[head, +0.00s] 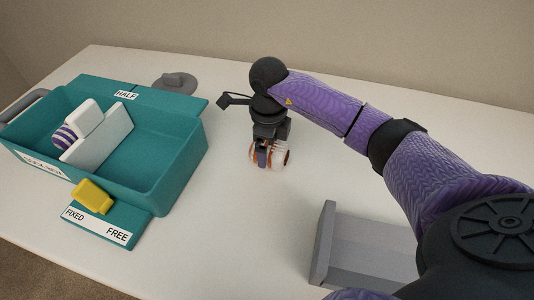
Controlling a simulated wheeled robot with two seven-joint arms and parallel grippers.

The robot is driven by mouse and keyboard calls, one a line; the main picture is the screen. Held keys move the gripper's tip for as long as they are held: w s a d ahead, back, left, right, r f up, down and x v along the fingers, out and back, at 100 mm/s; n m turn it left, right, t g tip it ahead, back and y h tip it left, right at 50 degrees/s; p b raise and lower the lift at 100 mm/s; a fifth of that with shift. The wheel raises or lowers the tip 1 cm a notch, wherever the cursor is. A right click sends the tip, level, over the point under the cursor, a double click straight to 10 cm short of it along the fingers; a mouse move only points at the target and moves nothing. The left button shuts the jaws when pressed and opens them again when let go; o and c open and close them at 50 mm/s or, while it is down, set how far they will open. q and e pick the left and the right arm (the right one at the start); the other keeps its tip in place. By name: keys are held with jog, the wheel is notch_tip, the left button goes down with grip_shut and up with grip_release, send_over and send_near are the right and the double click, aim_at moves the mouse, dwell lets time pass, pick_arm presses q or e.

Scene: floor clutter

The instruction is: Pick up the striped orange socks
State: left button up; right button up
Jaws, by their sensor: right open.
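The striped orange socks (284,155) are a small rolled bundle, white with orange-brown stripes, on the white table near the middle of the head view. My right gripper (264,160) points down over them, its fingers open and low at the bundle's left side. The fingers hide part of the socks. Whether they touch the bundle cannot be told. My left gripper is not in view.
A teal bin (176,180) stands at left with a white divider (98,138) and a purple-striped roll (65,138) inside. A yellow block (93,196) sits at its front. A grey tray (350,245) is at lower right. A grey lid-like piece (175,83) lies behind.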

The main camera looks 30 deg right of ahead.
notch_tip(320, 180, down, 2)
jog(key=shift+f+b, duration=0.25)
jog(key=shift+b, duration=0.05)
jog(key=shift+r, duration=0.15)
jog(key=c, duration=1)
jog(key=shift+r, duration=0.1)
